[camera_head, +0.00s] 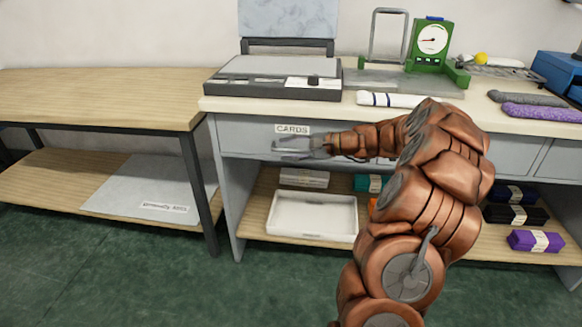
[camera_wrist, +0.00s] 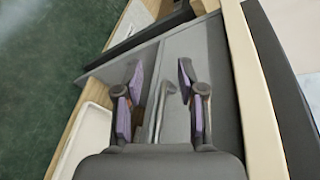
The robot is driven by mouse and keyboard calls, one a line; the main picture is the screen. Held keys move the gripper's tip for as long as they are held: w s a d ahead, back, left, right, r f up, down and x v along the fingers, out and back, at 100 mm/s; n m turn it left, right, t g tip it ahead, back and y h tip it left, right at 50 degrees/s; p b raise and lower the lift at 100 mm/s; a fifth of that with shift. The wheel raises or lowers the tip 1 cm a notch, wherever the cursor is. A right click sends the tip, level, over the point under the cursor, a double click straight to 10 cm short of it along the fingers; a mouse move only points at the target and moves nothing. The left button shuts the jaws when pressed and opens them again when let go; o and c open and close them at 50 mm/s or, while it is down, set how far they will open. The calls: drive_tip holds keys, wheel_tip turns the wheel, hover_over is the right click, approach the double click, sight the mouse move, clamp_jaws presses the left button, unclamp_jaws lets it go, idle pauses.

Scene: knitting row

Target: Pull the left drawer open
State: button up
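The left drawer (camera_head: 242,138) is a grey front under the cream worktop, with a "CARDS" label (camera_head: 292,129) on it. It looks closed. My gripper (camera_head: 279,147) is in front of it, just below the label. In the wrist view the open gripper (camera_wrist: 158,76) has its two purple-padded fingers spread. The drawer's grey bar handle (camera_wrist: 168,100) shows between them, with gaps on both sides. The grey drawer front (camera_wrist: 205,60) lies beyond the fingers. In the head view the handle is hidden by my gripper, and my arm covers the drawer's right part.
A white tray (camera_head: 300,232) and yarn packs sit on the shelf below. A flat grey machine (camera_head: 272,90) and a rolled white piece (camera_head: 385,99) lie on the worktop above. A wooden table (camera_head: 100,95) stands at left. Green floor in front is clear.

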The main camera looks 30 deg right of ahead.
sight(296, 151)
drive_tip(key=d+f, duration=0.1)
drive_tip(key=d, duration=0.1)
drive_tip(key=d+f+m+t+h+b, duration=0.1)
drive_tip(key=d+f, duration=0.1)
drive_tip(key=d, duration=0.1)
drive_tip(key=d+f+m, duration=0.1)
drive_tip(key=d, duration=0.2)
drive_tip(key=shift+w+d+f+t+h+b, duration=0.15)
drive_tip(key=shift+d+f+t+h+b, duration=0.1)
drive_tip(key=shift+t+h+b, duration=0.15)
drive_tip(key=shift+b+x, duration=0.75)
drive_tip(key=shift+x, duration=3.1)
drive_tip(key=shift+r, duration=0.15)
drive_tip(key=shift+c, duration=0.2)
clamp_jaws()
